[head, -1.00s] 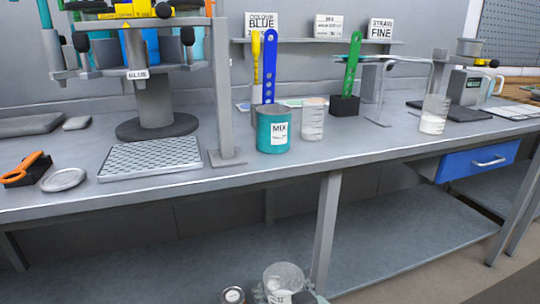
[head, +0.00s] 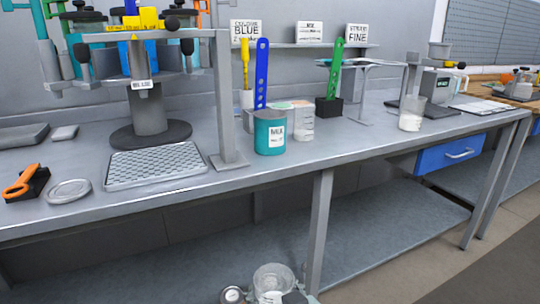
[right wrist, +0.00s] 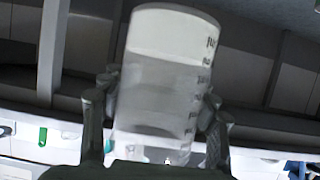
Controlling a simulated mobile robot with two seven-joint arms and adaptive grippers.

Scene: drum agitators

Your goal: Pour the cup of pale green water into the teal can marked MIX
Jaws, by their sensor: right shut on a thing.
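The teal can marked MIX (head: 268,135) stands upright on the bench near its front edge, with a blue perforated strip rising behind it. My right gripper (head: 272,296) is at the bottom of the head view, below and in front of the bench. It is shut on a clear graduated cup (head: 271,275). In the right wrist view the cup (right wrist: 165,85) sits between the fingers (right wrist: 155,120); its contents look grey-white, and I cannot make out a green tint. The cup is well apart from the can. My left gripper is not in view.
A grey post (head: 229,110) stands left of the can, by a perforated tray (head: 155,168). A green strip in a black holder (head: 328,108) is behind. The bench front edge is clear.

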